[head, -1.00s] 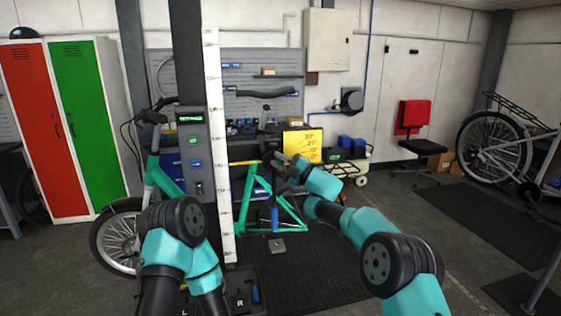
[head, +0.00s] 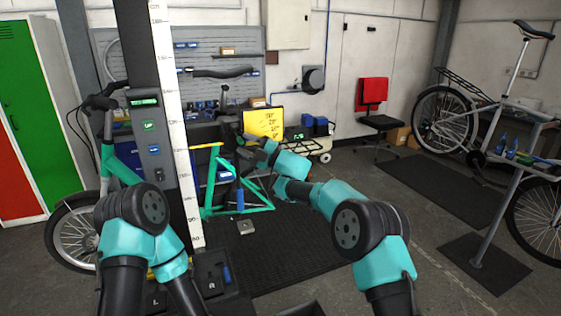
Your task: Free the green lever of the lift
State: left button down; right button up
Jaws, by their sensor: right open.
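The lift is a dark column (head: 133,55) with a white measuring scale (head: 177,120) along its side. Its control panel (head: 146,140) carries a green UP button (head: 149,125), a blue button (head: 151,149) and a dark switch below. I cannot pick out a green lever on it. A teal bike frame (head: 207,195) with a yellow top tube stands just right of the column. My right gripper (head: 243,153) is open and reaches toward the frame's right side, apart from the column. My left arm rises in front of the column's foot; its gripper is not visible.
A yellow display (head: 263,122) stands behind my right gripper. A dark mat (head: 290,255) covers the floor. Red and green lockers (head: 32,110) stand left.

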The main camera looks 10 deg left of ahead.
jog(key=v, duration=1.5)
jog(key=shift+f, duration=0.1)
jog(key=w+d+f+m+t+h, duration=0.1)
jog(key=d+f+m+t+h, duration=0.35)
jog(key=f+m, duration=0.45)
jog(key=d+f+m+t+h, duration=0.3)
jog(key=d+f+m+t, duration=0.3)
jog(key=f, duration=0.5)
jog(key=s+d+f+m+g+h, duration=0.1)
jog(key=s+d+f+m+h, duration=0.25)
jog(key=f, duration=0.35)
jog(key=s+d+f+m+g+h, duration=0.25)
jog(key=s+d+f+m, duration=0.25)
jog(key=f, duration=0.3)
jog(key=s+d+f+m+g+h, duration=0.25)
jog(key=s+d+f, duration=0.2)
jog(key=s, duration=0.35)
jog(key=s+d+f+m+g+h, duration=0.1)
jog(key=s+d+f+m, duration=0.2)
jog(key=s+f, duration=0.4)
jog(key=s+d+m+g, duration=0.1)
jog(key=s+m+g, duration=0.1)
jog(key=s, duration=0.8)
jog(key=s+d+f+m+g+h, duration=0.1)
jog(key=s+d+m+g, duration=0.1)
jog(key=s, duration=0.7)
jog(key=shift+s+f+m+g, duration=0.25)
jog(key=shift+s+m+g, duration=0.15)
jog(key=shift+g, duration=0.15)
